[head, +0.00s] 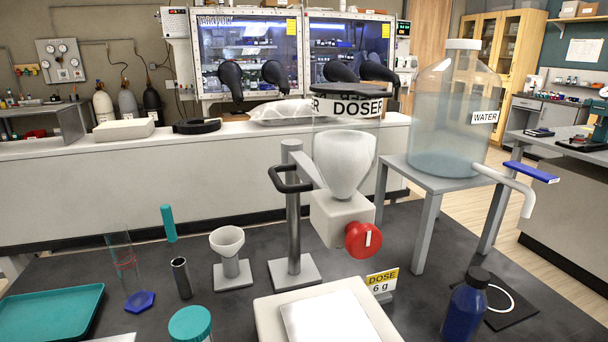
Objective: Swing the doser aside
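The doser stands near the middle of the head view. It has a clear hopper with a black lid and a "DOSER" label (350,108), a white cone (343,160), and a white block (335,212) with a red knob (363,240) bearing a white mark. An arm joins it to a grey post (294,225) on a square base. A dark loop handle (289,180) sticks out left of the post. The doser's block appears above and behind the white balance (375,325); I cannot tell whether it is directly over the pan. My gripper is not in view.
A small white funnel (227,240) on a stand is left of the post. A "DOSE 6 g" sign (382,281) and a blue bottle (466,305) are at right. A water carboy (445,120) sits on a grey stand behind. A teal tray (50,315) lies at far left.

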